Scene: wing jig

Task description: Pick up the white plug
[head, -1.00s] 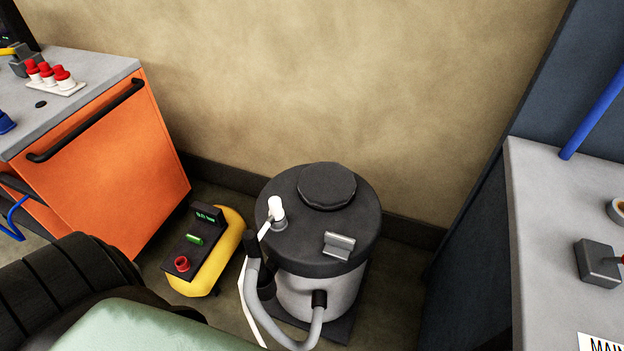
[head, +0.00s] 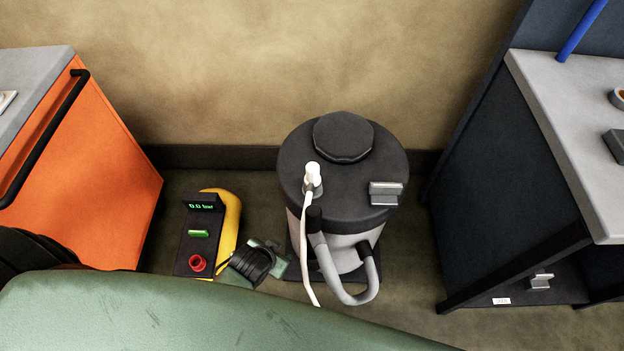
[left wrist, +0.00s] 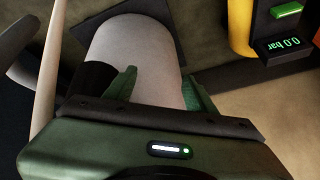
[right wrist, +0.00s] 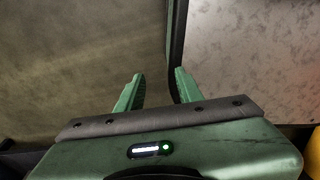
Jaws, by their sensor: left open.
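The white plug (head: 312,174) stands upright in a grey socket on the dark lid of the vacuum (head: 291,185). Its white cord (head: 306,240) hangs down the vacuum's front; a pale strip like the cord shows in the left wrist view (left wrist: 47,85). My left gripper (head: 280,260) is low, in front and left of the vacuum, below the plug and apart from it. In the left wrist view its open fingers (left wrist: 158,88) face the vacuum's pale body, with nothing held. The plug is not in that view. My right gripper (right wrist: 158,85) is open and empty, away from the plug.
A grey hose (head: 345,295) loops at the vacuum's front. A yellow unit (head: 230,220) with a 0.0 bar display stands left of it. An orange cabinet (head: 110,180) is at left, a grey-topped bench (head: 570,120) at right. The wall is close behind.

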